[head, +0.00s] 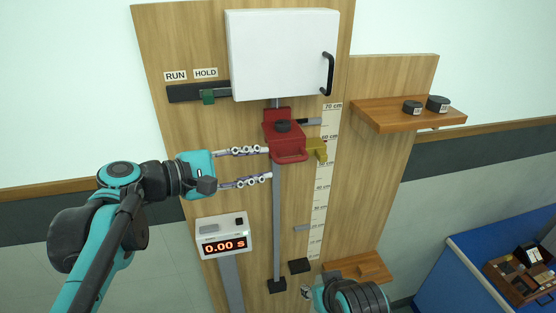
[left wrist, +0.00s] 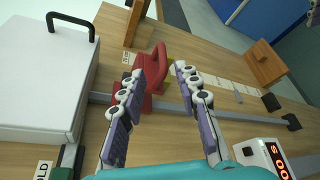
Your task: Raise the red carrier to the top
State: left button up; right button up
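The red carrier (head: 284,145) sits on a vertical grey rail (head: 276,220), high up beside the 60 cm mark of the scale (head: 322,190), just below the white box. It has a red handle at its front and a dark round piece on top. My left gripper (head: 269,163) is open at its left, the upper finger near its lower left edge and the lower finger below it. In the left wrist view the carrier (left wrist: 151,68) shows beyond the spread fingers; contact cannot be told. My right gripper (head: 306,292) is low at the bottom edge, mostly cut off.
A white box (head: 283,55) with a black handle covers the rail's top. A green slider (head: 208,97) stands under HOLD. A yellow part (head: 317,150) adjoins the carrier's right. The timer (head: 224,237) reads 0.00 s. Dark weights (head: 437,103) rest on the upper right shelf (head: 410,118).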

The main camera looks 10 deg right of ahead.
pick_arm(q)
jog(key=shift+v, duration=1.55)
jog(key=s+a+f+m+y+b, duration=0.3)
jog(key=a+f+b, duration=0.4)
jog(key=f, duration=1.5)
jog(key=s+a+f+m+t+y+b, duration=0.1)
jog(key=s+a+f+m+y+b, duration=0.3)
jog(key=f+b, duration=1.4)
jog(key=s+a+f+m+y+b, duration=0.4)
jog(key=a+f+y+b, duration=0.3)
jog(key=f, duration=2)
jog(key=s+a+b, duration=0.1)
jog(key=a+b, duration=0.2)
jog(key=b, duration=0.3)
jog(key=shift+f, duration=0.25)
jog(key=shift+s, duration=0.15)
